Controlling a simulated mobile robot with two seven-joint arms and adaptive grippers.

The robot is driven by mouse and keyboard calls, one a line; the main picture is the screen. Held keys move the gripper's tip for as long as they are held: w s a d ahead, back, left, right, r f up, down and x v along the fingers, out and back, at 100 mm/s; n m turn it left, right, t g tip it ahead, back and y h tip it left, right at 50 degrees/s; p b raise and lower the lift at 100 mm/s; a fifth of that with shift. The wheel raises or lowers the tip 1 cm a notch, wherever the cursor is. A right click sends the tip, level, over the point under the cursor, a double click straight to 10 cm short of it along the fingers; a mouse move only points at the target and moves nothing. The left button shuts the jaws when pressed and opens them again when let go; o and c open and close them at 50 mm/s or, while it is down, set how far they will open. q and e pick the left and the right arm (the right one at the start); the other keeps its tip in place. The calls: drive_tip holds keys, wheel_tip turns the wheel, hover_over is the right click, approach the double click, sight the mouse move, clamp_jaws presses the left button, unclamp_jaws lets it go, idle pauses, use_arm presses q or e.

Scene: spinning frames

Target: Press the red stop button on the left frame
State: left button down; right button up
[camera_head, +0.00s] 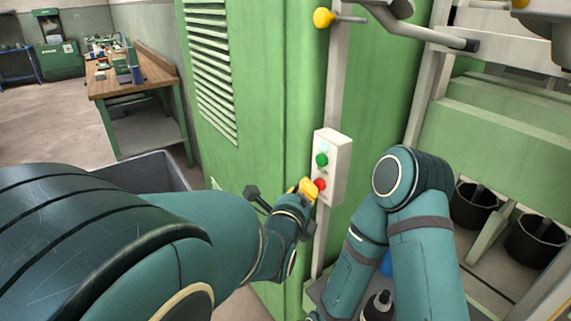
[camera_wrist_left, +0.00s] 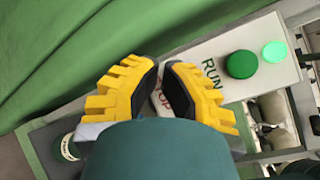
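The red stop button (camera_head: 319,184) is at the bottom of a white control box (camera_head: 337,160) on the left green frame's post. A green button (camera_head: 321,159) sits above it. My left gripper (camera_head: 304,188), with yellow fingers, is right beside the red button; contact cannot be told. In the left wrist view the yellow fingers (camera_wrist_left: 160,72) stand a narrow gap apart with nothing gripped. Part of the STOP lettering shows between them, and the red button is hidden there. The green button (camera_wrist_left: 241,64) beside RUN is clear. My right gripper is out of view.
A yellow knob (camera_head: 323,18) sticks out from the post above the box. A grey bin (camera_head: 150,172) stands left of the green cabinet (camera_head: 265,90). A wooden workbench (camera_head: 135,80) is at the back left. Black buckets (camera_head: 536,240) stand at the right.

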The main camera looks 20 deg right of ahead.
use_arm(q)
drive_tip(key=shift+w+d, duration=0.15)
drive_tip(key=shift+d, duration=0.35)
idle(0.5)
drive_tip(key=shift+a, duration=0.15)
drive_tip(key=shift+s+a, duration=0.3)
drive_tip(key=shift+a, duration=0.4)
drive_tip(key=shift+a, duration=0.1)
drive_tip(key=a, duration=0.1)
drive_tip(key=s+a, duration=0.1)
drive_tip(key=a, duration=0.2)
drive_tip(key=shift+s+a+b, duration=0.3)
drive_tip(key=shift+s, duration=0.05)
idle(0.6)
